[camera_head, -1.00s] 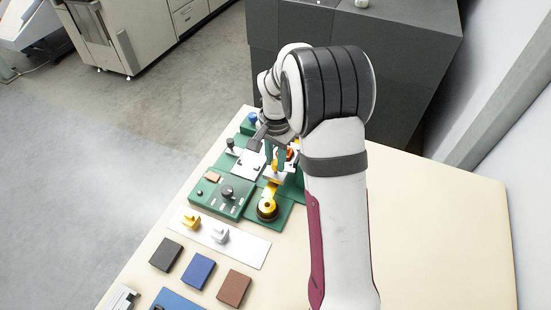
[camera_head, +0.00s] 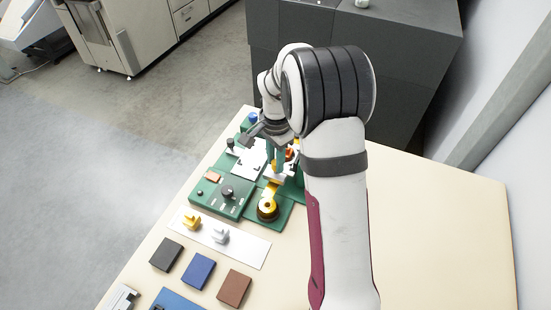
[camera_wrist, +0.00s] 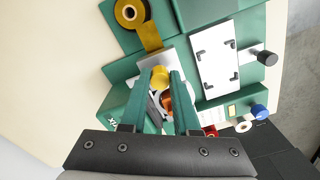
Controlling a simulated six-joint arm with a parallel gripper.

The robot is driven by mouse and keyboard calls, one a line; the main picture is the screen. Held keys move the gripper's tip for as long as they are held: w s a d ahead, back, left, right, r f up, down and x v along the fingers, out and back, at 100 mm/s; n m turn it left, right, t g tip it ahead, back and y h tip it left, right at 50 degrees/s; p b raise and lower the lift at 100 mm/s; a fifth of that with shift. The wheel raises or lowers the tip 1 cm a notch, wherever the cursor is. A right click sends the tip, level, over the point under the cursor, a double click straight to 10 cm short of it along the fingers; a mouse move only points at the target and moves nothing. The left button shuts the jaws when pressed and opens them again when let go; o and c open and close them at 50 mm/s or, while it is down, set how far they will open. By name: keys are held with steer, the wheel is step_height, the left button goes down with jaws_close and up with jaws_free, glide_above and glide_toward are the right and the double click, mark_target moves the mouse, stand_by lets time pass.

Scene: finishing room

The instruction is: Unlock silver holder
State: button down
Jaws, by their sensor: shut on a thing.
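My gripper (camera_wrist: 162,78) has its two green fingers around a yellow knob (camera_wrist: 160,80), and they are shut on it. In the wrist view the knob stands at the edge of a silver-grey block (camera_wrist: 150,62), with a copper-coloured part (camera_wrist: 166,101) showing between the fingers. I cannot tell whether this block is the silver holder or whether it is locked. In the head view my gripper (camera_head: 276,155) is at the green machine, partly hidden by my arm. A small silver piece (camera_head: 219,236) stands on the white mat in front.
A yellow piece (camera_head: 190,221) stands on the white mat (camera_head: 255,251). Beside my gripper are a gold roll (camera_head: 267,207), a green panel with a black dial (camera_head: 227,192) and a white plate (camera_wrist: 220,62). Black, blue (camera_head: 198,271) and brown blocks lie nearer. The table's right side is clear.

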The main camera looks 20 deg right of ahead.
steer(key=c, duration=0.6)
jaws_free()
steer(key=shift+c, duration=0.2)
step_height(320, 180, up, 16)
steer(key=shift+f, duration=0.1)
steer(key=s+a+f+n, duration=0.1)
steer(key=s+a+n, duration=0.2)
steer(key=s, duration=0.6)
steer(key=s+a+f+n+y, duration=0.1)
steer(key=s+a, duration=0.4)
steer(key=s, duration=0.5)
steer(key=s+a+f+n, duration=0.2)
steer(key=s+n, duration=0.3)
steer(key=s, duration=0.4)
steer(key=shift+s+a+f+y, duration=0.3)
steer(key=shift+s+a+y, duration=0.1)
steer(key=shift+a, duration=0.5)
